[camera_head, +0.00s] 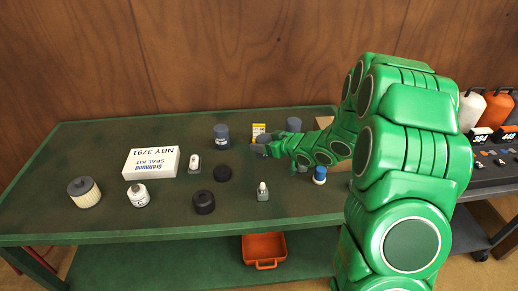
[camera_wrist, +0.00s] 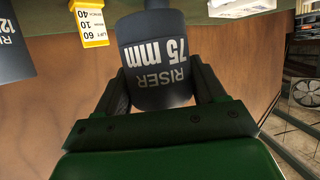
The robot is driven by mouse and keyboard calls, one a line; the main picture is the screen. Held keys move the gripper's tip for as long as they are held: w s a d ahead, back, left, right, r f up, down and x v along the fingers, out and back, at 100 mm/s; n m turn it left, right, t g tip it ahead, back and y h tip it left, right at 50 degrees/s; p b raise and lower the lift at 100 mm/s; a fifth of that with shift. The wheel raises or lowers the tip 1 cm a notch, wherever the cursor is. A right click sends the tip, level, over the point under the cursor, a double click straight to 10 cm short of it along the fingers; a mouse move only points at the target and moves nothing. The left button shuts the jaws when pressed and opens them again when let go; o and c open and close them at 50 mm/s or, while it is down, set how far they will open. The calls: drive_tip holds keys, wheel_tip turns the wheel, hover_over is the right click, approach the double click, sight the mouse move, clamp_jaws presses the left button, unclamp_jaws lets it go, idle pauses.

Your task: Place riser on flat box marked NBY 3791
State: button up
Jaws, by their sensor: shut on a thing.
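My gripper (camera_head: 256,148) is shut on a dark grey cylinder, the riser (camera_wrist: 158,62), printed "RISER 75 mm".
A blue-grey cylinder (camera_head: 222,136) and another (camera_head: 293,124) stand near the back, with a yellow card (camera_head: 259,129) between them. A small pale-topped part (camera_head: 194,163) stands close right of the box. A filter (camera_head: 84,192), a white bottle (camera_head: 138,195) and black pucks (camera_head: 204,202) stand nearer the front.

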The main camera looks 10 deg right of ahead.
drive_tip(key=shift+r, duration=0.25)
drive_tip(key=shift+w+a+r, duration=0.2)
drive_tip(key=shift+a, duration=0.2)
drive_tip(key=w+a+r+n+g+y, duration=0.1)
drive_tip(key=a+r+n+g, duration=0.15)
drive_tip(key=a, duration=0.65)
drive_tip(key=w+a+r+n+g+y, duration=0.1)
drive_tip(key=a+r, duration=0.2)
drive_tip(key=a, duration=0.6)
drive_tip(key=s+a+r+n+g+y, duration=0.1)
drive_tip(key=s+a+n+g, duration=0.15)
drive_tip(key=a, duration=0.65)
drive_tip(key=s+a+r+n+g+y, duration=0.1)
drive_tip(key=s+a, duration=0.3)
drive_tip(key=a, duration=0.5)
hover_over(151, 159)
drive_tip(key=shift+w+f, duration=0.1)
drive_tip(key=shift+f, duration=6.45)
drive_tip(key=shift+f, duration=0.15)
